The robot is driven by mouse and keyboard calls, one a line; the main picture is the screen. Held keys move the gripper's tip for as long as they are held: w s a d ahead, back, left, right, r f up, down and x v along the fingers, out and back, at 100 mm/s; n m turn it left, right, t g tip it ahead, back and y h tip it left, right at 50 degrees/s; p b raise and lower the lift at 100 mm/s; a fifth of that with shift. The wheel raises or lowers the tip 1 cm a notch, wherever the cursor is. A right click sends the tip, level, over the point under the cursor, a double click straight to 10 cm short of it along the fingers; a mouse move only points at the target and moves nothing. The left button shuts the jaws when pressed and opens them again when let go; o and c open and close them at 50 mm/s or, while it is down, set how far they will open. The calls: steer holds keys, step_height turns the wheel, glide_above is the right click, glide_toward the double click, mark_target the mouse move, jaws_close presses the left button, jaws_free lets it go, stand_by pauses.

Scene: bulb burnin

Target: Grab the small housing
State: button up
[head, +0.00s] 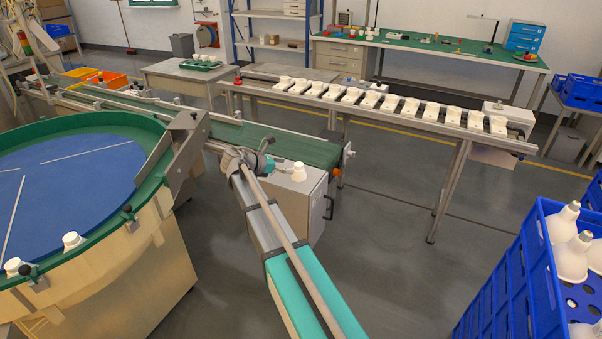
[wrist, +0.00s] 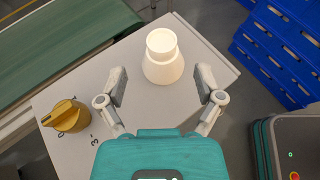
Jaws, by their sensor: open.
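A small white housing (head: 298,172) stands upright on top of a grey cabinet (head: 302,205) in the head view. In the wrist view the same housing (wrist: 162,60) has a wide round base and a narrower, bright round top. My gripper (head: 275,164) is just left of it in the head view. In the wrist view my gripper (wrist: 161,82) is open and empty, its two fingers spread wide. The housing lies just beyond the fingertips, centred between them, with no contact visible.
A yellow rotary knob (wrist: 67,116) sits on the cabinet top. A green conveyor (head: 300,148) runs behind it. A blue turntable (head: 80,170) with white pieces on its rim is at left. Blue crates (head: 520,270) with white bulbs stand at right. A rail of white fixtures (head: 390,104) is behind.

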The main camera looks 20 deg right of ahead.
mark_target(298, 164)
steer(key=shift+d, duration=0.1)
steer(key=shift+b+x, duration=0.95)
steer(key=shift+x, duration=1.55)
steer(key=c, duration=0.9)
